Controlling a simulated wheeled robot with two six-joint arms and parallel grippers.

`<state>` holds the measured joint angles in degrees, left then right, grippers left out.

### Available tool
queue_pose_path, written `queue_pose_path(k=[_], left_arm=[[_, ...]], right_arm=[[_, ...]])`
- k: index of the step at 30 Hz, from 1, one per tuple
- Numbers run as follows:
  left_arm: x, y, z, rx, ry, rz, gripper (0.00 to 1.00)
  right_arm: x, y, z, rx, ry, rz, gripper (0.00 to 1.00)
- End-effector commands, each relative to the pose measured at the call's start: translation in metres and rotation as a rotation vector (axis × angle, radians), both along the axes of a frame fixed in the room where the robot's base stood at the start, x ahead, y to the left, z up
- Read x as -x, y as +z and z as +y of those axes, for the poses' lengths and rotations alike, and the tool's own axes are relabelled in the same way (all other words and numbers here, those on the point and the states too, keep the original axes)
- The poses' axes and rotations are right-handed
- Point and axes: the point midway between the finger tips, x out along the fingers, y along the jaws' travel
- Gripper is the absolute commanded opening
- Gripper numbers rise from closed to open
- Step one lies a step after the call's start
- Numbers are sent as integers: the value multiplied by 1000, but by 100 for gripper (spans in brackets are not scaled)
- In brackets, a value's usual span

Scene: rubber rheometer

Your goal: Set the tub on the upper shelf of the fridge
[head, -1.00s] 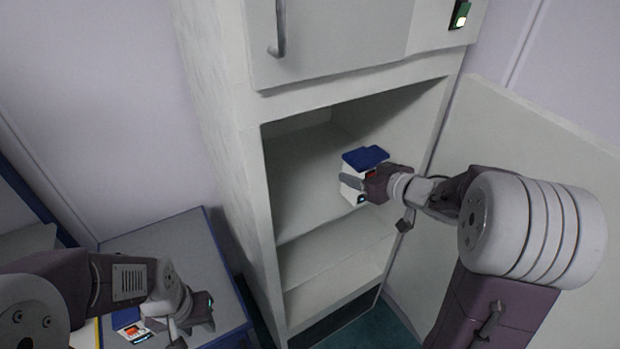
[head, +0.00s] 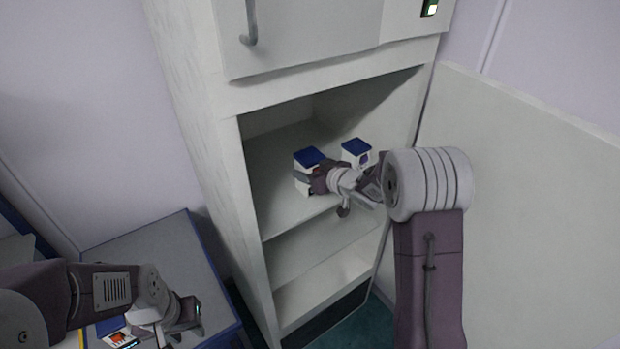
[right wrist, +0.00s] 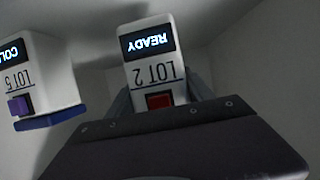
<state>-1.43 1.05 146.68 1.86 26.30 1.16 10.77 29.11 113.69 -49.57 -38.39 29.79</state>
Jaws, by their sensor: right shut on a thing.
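The held tub (head: 307,158) is white with a blue lid. In the right wrist view it shows upside down, reading LOT 2 and READY (right wrist: 152,48), with a red square. My right gripper (head: 318,181) is shut on it, inside the open fridge (head: 228,170) over the upper shelf (head: 283,212). I cannot tell whether its base touches the shelf. A second blue-lidded tub (head: 356,151), marked LOT 5 (right wrist: 42,75) with a purple square, stands to its right, apart from it. My left gripper (head: 190,318) is over the side table; its jaw opening is unclear.
A lower shelf (head: 318,245) lies below. The open fridge door (head: 530,190) stands to the right. A closed upper cabinet door with a handle (head: 250,22) is above. The blue-edged side table (head: 160,245) at left holds a partly hidden blue, white and red object (head: 121,339).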

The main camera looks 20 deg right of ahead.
Motion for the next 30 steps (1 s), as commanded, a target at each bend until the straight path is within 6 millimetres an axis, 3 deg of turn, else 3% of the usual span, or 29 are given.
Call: queue_pose_path(k=[1,4,17,18,19,30], left_arm=[[0,-3,0,0,0,0,36],[0,-3,0,0,0,0,36],[0,-8,0,0,0,0,36],[0,-6,0,0,0,0,36],[0,-6,0,0,0,0,36],[0,-2,0,0,0,0,36]], right_arm=[[0,-13,0,-1,-1,5,7],[0,-25,0,-1,-1,3,7],[0,-32,0,0,0,0,7],[0,-31,0,-1,0,1,71],[0,-30,0,0,0,2,79],[0,-25,0,-1,0,1,82]])
